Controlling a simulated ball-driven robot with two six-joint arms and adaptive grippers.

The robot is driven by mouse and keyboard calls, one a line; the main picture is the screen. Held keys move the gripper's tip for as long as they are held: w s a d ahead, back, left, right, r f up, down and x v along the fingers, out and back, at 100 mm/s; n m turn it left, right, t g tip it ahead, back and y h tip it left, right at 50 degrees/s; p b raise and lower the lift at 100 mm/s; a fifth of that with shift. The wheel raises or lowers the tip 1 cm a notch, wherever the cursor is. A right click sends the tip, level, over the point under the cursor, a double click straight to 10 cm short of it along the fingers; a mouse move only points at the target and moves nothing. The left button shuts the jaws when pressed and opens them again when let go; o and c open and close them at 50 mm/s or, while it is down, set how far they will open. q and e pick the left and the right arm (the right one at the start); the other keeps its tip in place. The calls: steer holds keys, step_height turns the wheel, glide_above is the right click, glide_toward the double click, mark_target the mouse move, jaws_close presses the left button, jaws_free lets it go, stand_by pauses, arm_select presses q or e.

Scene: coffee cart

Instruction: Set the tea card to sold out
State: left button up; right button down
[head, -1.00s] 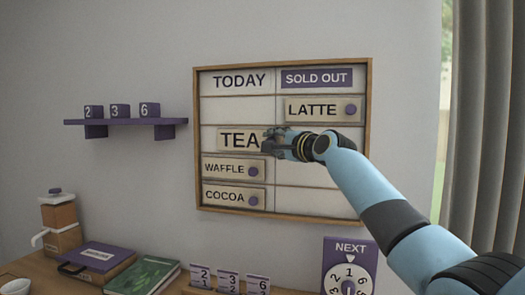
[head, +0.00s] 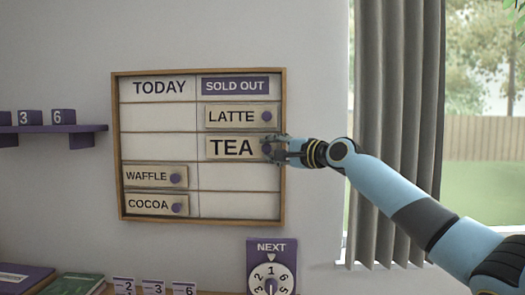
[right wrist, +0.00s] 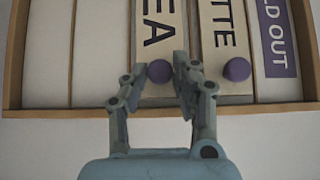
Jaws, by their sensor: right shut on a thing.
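The tea card (head: 232,147) is in the SOLD OUT column of the wall board (head: 283,185), in the row right below the latte card (head: 230,116). It reads large and looks slightly proud of the board. My right gripper (head: 273,149) is at the card's right end, with its fingers closed around the purple knob. In the right wrist view the knob (right wrist: 160,72) sits between the two fingertips, on the tea card (right wrist: 157,30). The SOLD OUT header (head: 235,86) tops the column. My left gripper is not in view.
The waffle card (head: 150,177) and cocoa card (head: 150,205) are in the TODAY column. The lower SOLD OUT rows are empty. A purple shelf (head: 85,129) is at left, a NEXT dial (head: 271,272) below, a curtain (head: 395,110) at right.

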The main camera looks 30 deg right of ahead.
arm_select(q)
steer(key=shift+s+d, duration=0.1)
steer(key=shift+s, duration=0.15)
arm_select(e)
steer(key=shift+d+r, duration=0.1)
steer(key=shift+r, duration=0.05)
steer(key=c, duration=1.4)
jaws_free()
steer(key=o, duration=0.3)
steer(key=shift+d, duration=0.25)
steer(key=shift+o, duration=0.2)
steer(key=shift+a, duration=0.15)
steer(key=shift+s+f, duration=0.2)
steer(key=shift+s, duration=0.1)
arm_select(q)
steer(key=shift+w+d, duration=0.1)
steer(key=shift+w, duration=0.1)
arm_select(e)
steer(key=s+d, duration=0.2)
steer(key=s, duration=0.9)
steer(key=shift+s+d, duration=0.15)
steer(key=shift+d, duration=0.05)
